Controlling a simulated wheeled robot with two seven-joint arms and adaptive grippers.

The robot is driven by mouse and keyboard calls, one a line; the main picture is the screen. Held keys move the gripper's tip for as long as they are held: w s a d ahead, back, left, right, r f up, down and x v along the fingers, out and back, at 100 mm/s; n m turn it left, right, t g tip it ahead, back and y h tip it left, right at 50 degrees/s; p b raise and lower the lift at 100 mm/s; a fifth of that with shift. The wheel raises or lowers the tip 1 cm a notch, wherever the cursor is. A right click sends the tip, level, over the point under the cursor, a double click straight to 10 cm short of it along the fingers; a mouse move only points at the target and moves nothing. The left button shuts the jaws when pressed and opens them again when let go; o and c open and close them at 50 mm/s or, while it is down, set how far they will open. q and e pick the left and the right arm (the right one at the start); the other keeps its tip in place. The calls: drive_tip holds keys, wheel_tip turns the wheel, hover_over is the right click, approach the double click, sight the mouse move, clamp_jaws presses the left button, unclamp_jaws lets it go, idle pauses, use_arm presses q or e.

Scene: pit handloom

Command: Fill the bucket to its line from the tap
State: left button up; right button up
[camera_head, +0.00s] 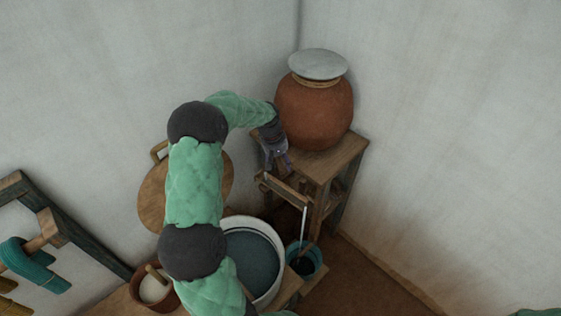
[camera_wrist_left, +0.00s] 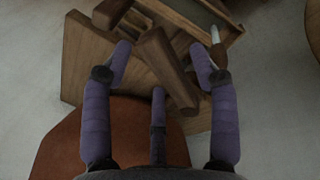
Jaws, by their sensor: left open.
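A small teal bucket (camera_head: 319,257) stands low beside the wooden stand in the head view. Its inside looks dark; I cannot make out its line or the level in it. A thin pale vertical streak (camera_head: 304,222), which looks like water, runs from below the stand's front bar down to the bucket. My left gripper (camera_head: 280,160) is open at the stand's top front corner, below the clay pot. In the left wrist view its fingers (camera_wrist_left: 162,62) are spread on either side of a dark wooden piece (camera_wrist_left: 166,66), possibly the tap's handle; contact is unclear. My right gripper is out of view.
A large clay pot (camera_head: 315,112) with a pale lid sits on the wooden stand (camera_head: 335,160). A white vat (camera_head: 280,238) of dark liquid is left of the bucket. A round wooden board (camera_head: 152,205) leans by the wall. The floor at right (camera_head: 365,280) is clear.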

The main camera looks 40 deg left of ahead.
use_arm(q)
drive_tip(key=shift+r, duration=0.15)
wheel_tip(320, 180, up, 12)
drive_tip(key=s+a, duration=0.1)
drive_tip(key=s, duration=0.1)
drive_tip(key=shift+f, duration=0.25)
drive_tip(key=shift+a, duration=0.1)
